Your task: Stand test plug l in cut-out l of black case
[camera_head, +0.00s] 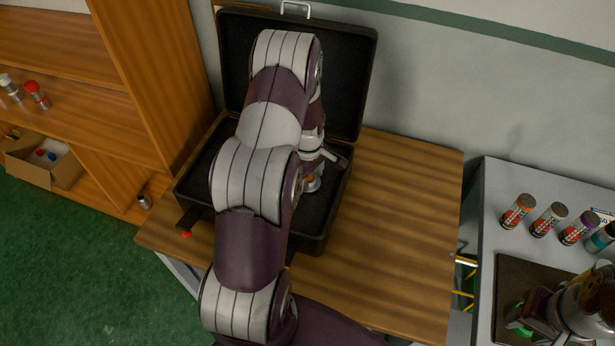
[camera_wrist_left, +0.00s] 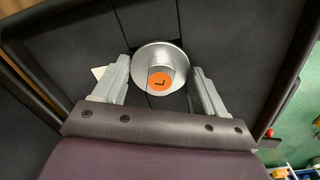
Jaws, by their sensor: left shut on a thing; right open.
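Test plug l is a silver, round-topped piece with an orange label marked L. It sits between the fingers of my left gripper (camera_wrist_left: 160,88) in the left wrist view, where the plug (camera_wrist_left: 150,58) shows clearly. The plug (camera_head: 313,184) is partly visible beside my arm in the head view. The open black case (camera_head: 346,130) stands on the wooden table, and my left arm covers much of it. The plug is over the case's dark foam; I cannot tell how deep it sits, and the cut-out is mostly hidden. My right gripper (camera_head: 540,318) is open at the lower right.
A grey bench (camera_head: 490,225) at the right carries a dark mat (camera_head: 515,275) and several capped cylinders (camera_head: 548,220). The wooden table (camera_head: 400,230) is clear right of the case. A wooden shelf (camera_head: 150,80) with small bottles stands at the left.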

